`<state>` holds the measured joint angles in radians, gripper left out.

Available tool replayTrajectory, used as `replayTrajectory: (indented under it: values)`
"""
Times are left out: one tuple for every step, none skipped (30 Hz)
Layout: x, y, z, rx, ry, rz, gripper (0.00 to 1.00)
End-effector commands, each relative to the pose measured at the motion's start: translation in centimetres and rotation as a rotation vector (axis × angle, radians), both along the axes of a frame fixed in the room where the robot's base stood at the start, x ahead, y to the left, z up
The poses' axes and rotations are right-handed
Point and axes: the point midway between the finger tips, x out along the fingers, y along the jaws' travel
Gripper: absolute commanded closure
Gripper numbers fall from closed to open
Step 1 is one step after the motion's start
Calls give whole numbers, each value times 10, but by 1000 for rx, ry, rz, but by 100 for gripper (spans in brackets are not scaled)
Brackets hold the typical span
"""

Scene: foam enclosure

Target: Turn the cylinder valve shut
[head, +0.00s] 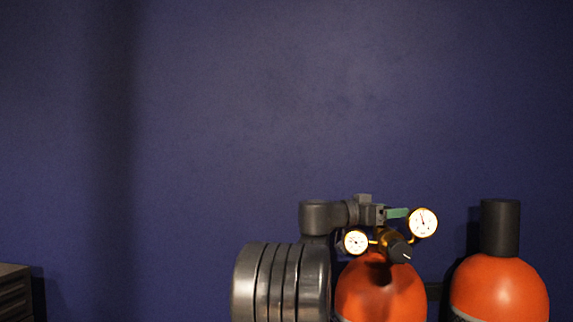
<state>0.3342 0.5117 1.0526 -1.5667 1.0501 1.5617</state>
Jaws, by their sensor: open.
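An orange cylinder (357,292) stands at the lower right, its lower part cut off by the picture edge. On top is a brass regulator with two round white gauges, a left one (356,242) and a higher right one (423,222), and a black knob (401,252). A small green piece (397,213) shows between my gripper and the right gauge; it looks like the valve handle, mostly hidden. My gripper (382,213) is open at the valve's height, over the cylinder top. I cannot tell whether it touches the green piece or has it between its fingers.
A second orange cylinder (500,288) with a black cap (500,228) stands to the right. A dark bar (434,291) shows between the cylinders. A grey slatted box (15,292) is at the lower left. The dark blue wall (200,120) behind is bare.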

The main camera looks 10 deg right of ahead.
Motion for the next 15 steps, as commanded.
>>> replayTrajectory:
  values:
    - [-1,0,3,0,1,30,30]
    - [-1,0,3,1,1,51,30]
    - [-1,-1,4,1,1,78,30]
    - [0,0,3,1,1,98,30]
    - [0,8,-2,0,-2,102,30]
    - [-2,17,-3,0,-3,101,30]
    - [-4,23,-3,0,-3,100,30]
    - [-5,29,-4,0,-2,100,30]
    - [-8,37,-4,0,-2,99,30]
    - [-9,43,-3,-1,-3,99,30]
    - [-11,49,-3,-1,-3,99,30]
    - [-13,56,-3,-1,-3,98,30]
    - [-15,62,-3,-1,-2,98,30]
    - [-17,68,-3,-1,-2,98,30]
    - [-19,75,-3,-1,-1,98,30]
